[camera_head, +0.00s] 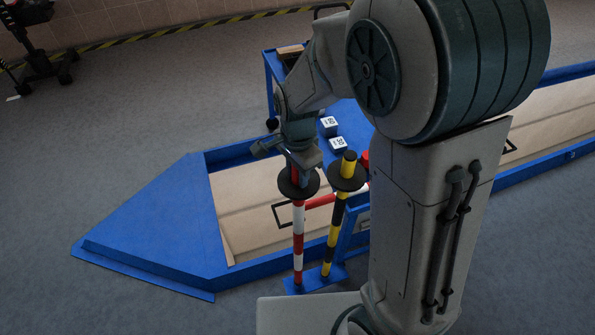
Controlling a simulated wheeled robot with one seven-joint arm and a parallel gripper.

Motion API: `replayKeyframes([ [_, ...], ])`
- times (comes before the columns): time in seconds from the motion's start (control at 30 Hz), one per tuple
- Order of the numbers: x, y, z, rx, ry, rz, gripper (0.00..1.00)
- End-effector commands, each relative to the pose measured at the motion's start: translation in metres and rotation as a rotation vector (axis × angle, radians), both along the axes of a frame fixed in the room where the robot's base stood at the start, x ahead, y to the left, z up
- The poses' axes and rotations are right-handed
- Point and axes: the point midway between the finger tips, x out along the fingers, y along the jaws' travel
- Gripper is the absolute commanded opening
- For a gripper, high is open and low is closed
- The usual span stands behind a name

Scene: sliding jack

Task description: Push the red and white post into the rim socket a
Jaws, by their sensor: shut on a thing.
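The red and white post (298,240) stands close to upright, with a black disc (288,190) near its top. My gripper (303,168) is above this disc, shut on the top of the post; the fingertips are partly hidden by my own wrist. The post's foot is at a small blue stand (325,279); I cannot tell whether it rests in the stand or just over it. The blue rim (212,240) of a long sunken bed runs behind the post. I cannot make out the rim socket a in this view.
A yellow and black post (331,240) with its own black disc leans slightly, close on the right. Behind it are a red bar (320,201), white-labelled blocks (329,126) and a blue table (348,118). My arm hides much of the right.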

Motion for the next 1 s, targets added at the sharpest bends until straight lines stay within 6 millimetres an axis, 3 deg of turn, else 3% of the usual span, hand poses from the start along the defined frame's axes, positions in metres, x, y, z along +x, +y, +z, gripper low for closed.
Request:
replayKeyframes([
  [0.73, 0.000, 0.000, 0.045, 0.001, -0.002, 0.000, 0.00],
  [1.0, 0.000, 0.000, 0.049, 0.001, -0.002, 0.000, 0.00],
])
